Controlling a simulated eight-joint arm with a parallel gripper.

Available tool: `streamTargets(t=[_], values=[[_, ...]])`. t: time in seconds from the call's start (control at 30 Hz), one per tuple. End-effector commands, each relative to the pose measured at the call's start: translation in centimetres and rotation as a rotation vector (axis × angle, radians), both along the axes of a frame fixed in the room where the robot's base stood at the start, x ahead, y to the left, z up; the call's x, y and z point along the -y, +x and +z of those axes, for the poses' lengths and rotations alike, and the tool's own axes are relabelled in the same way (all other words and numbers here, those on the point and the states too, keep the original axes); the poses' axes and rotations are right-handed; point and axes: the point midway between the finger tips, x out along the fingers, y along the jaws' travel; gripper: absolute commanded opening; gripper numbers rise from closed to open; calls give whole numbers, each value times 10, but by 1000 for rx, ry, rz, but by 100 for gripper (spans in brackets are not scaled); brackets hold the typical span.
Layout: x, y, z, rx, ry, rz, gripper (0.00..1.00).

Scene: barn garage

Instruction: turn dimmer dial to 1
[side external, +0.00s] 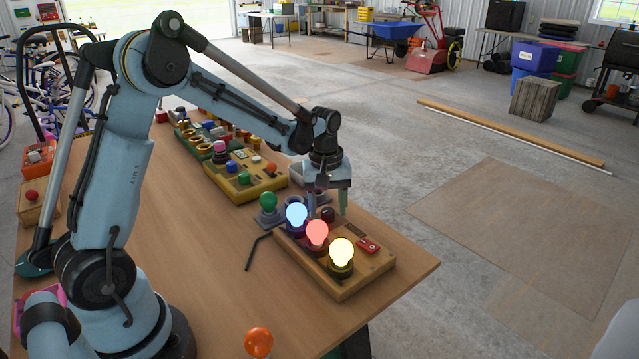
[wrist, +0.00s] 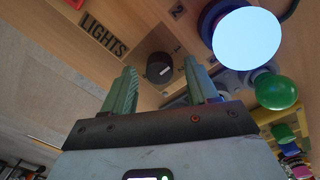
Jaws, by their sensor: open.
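The dimmer dial (side external: 328,214) is a small dark round knob on the wooden lights board (side external: 345,285). In the wrist view the dial (wrist: 159,67) shows between my fingertips, with a small pale mark on it and faint markings on the plate around it. My gripper (side external: 327,204) is open above the dial, its two green fingers apart on either side in the picture. The wrist view also shows my gripper (wrist: 163,74). I cannot tell whether the fingers touch the dial.
Lit blue (side external: 296,214), red (side external: 317,232) and yellow (side external: 341,251) bulbs stand close on the board, beside a red switch (side external: 368,245). A black hex key (side external: 254,250) lies on the table. The table's right edge is near.

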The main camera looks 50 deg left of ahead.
Motion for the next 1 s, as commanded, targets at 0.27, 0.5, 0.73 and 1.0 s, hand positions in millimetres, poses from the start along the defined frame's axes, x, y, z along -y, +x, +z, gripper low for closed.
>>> streamTargets(t=[0.27,0.5,0.73,1.0], values=[[-1,-2,43,0,0,0,58],[-2,-3,86,-1,-1,1,58],[-2,-4,111,-1,-1,1,58],[-3,-4,117,-1,-1,1,58]])
